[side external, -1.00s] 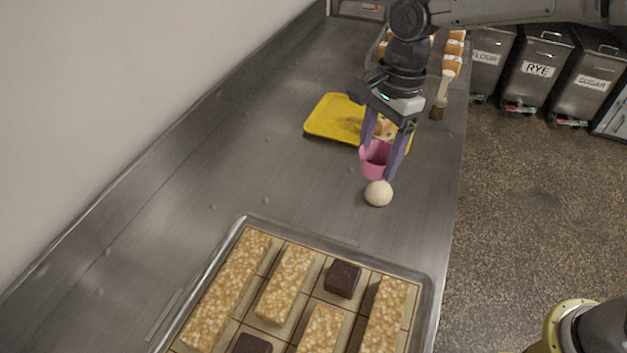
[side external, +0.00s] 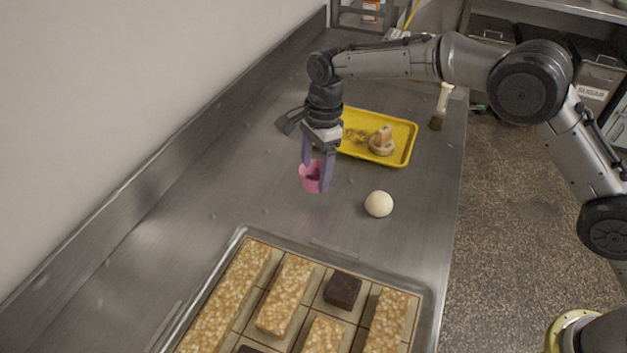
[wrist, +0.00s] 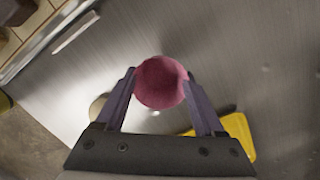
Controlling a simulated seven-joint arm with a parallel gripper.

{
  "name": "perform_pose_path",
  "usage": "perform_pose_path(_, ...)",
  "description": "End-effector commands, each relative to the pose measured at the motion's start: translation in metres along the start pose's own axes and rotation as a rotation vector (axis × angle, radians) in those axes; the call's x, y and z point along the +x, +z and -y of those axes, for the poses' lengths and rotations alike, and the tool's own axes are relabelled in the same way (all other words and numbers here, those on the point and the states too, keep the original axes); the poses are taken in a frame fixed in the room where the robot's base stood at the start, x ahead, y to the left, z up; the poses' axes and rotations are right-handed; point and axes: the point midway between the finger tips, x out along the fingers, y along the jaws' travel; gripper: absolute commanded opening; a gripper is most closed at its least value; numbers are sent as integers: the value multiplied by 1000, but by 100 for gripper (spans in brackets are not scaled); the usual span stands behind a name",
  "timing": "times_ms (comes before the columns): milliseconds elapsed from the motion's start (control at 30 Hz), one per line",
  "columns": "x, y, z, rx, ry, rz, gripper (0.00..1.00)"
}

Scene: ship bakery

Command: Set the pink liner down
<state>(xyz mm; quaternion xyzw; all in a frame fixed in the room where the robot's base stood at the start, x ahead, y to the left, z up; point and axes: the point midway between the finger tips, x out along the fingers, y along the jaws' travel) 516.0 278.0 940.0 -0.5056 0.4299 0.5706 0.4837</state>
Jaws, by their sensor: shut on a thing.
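The pink liner (side external: 311,177) is a small pink cup, held between the purple fingers of my gripper (side external: 318,176) over the steel counter. In the side view its mouth faces up and slightly toward the camera; I cannot tell how far its base is from the counter. In the wrist view the liner (wrist: 161,83) shows its round opening between the two fingertips (wrist: 160,85), and it looks empty. My gripper is shut on it.
A pale dough ball (side external: 378,204) sits right of the liner. A yellow tray (side external: 405,148) with a pastry (side external: 382,140) lies behind. A metal tray (side external: 244,232) of bars and dark blocks is in front. Bare counter (side external: 215,180) lies left.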

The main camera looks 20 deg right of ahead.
Motion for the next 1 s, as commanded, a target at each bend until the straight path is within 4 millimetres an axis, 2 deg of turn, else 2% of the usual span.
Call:
perform_pose_path(300, 35, -3, 4, 1, 1, 0, 53)
perform_pose_path(667, 38, -4, 3, 1, 1, 0, 53)
perform_pose_path(700, 38, -4, 4, 1, 1, 0, 76)
perform_pose_path(833, 38, -4, 4, 1, 1, 0, 99)
perform_pose_path(1000, 38, -4, 4, 1, 1, 0, 100)
